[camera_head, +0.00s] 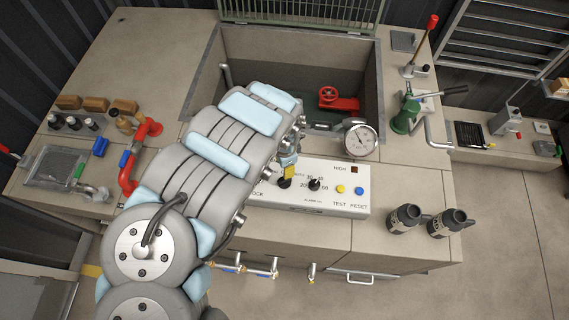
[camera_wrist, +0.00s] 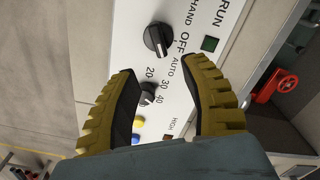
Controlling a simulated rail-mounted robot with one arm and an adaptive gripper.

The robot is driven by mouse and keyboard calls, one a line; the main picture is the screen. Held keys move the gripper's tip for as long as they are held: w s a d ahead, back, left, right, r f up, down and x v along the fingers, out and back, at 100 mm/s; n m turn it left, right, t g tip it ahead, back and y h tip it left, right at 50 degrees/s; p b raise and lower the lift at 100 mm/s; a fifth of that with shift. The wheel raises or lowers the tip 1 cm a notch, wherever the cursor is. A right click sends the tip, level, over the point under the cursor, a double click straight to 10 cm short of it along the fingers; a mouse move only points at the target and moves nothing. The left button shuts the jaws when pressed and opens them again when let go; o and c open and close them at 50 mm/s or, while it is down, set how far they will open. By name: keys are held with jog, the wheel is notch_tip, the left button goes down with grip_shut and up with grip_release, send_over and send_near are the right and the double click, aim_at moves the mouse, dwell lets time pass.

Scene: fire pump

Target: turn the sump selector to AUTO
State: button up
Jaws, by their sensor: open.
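The sump selector is a black knob (camera_wrist: 158,39) on a white panel with the words HAND, OFF and AUTO beside it. In the wrist view it lies just beyond my fingertips, roughly in line with the gap between them. It seems to have a pale mark, but I cannot tell which word that points at. My gripper (camera_wrist: 160,68) is open, with ribbed yellow fingers and dark pads, and nothing is between the tips that I can see gripped. In the head view the selector (camera_head: 284,184) is partly hidden by a yellow finger (camera_head: 290,172) and my arm.
The white panel (camera_head: 330,203) also bears a numbered dial knob (camera_head: 314,184), a yellow button (camera_head: 340,189), a blue button (camera_head: 358,190) and a dark red HIGH lamp (camera_head: 354,169). A pressure gauge (camera_head: 360,139) stands behind it. The sump pit (camera_head: 300,50) holds a red valve (camera_head: 338,100).

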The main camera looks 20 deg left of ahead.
jog(key=shift+s+r, duration=0.15)
jog(key=shift+r, duration=0.35)
dwell(0.3)
